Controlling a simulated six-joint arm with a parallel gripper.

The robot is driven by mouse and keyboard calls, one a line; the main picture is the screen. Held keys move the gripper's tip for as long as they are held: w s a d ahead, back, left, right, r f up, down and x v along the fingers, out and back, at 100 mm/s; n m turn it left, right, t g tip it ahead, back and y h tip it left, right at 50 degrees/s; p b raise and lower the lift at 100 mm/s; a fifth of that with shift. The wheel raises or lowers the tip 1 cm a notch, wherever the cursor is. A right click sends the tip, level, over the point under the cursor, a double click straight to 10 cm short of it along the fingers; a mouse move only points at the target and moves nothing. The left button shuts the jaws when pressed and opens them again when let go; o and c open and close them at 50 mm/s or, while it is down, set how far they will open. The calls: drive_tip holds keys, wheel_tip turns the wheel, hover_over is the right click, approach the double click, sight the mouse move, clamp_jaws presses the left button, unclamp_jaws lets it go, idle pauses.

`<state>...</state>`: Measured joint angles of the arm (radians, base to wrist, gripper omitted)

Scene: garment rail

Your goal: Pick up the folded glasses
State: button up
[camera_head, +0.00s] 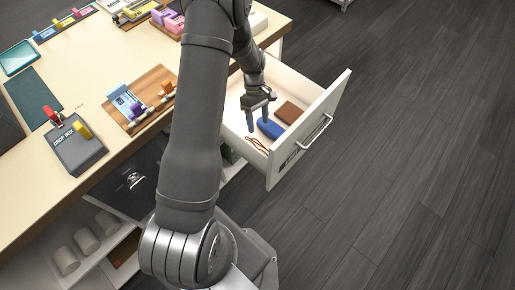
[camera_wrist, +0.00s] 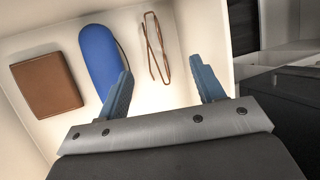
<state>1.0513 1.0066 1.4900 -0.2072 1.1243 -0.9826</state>
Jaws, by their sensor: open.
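The folded glasses (camera_wrist: 156,50), with thin brown frames, lie on the floor of the open white drawer (camera_head: 288,150). They also show in the head view (camera_head: 257,146), near the drawer's front left corner. My gripper (camera_wrist: 166,86) is open and empty, with its two blue fingers apart. In the wrist view the glasses lie ahead of the gap between the fingers. In the head view my gripper (camera_head: 258,116) points down into the drawer, just behind the glasses. I cannot tell its exact height above the drawer floor.
A blue case (camera_wrist: 98,58) lies left of the glasses in the wrist view, close to my left finger and partly hidden by it. A brown wallet (camera_wrist: 46,83) lies farther left. The drawer walls enclose them. A drop box (camera_head: 76,146) stands on the counter (camera_head: 62,196).

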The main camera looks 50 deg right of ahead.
approach(260, 144)
drive_tip(key=shift+s+a+f, duration=0.6)
drive_tip(key=shift+a+f, duration=0.05)
drive_tip(key=shift+f, duration=0.15)
drive_tip(key=x, duration=0.5)
drive_tip(key=shift+f, duration=0.5)
drive_tip(key=c, duration=1.1)
drive_tip(key=shift+o, duration=0.2)
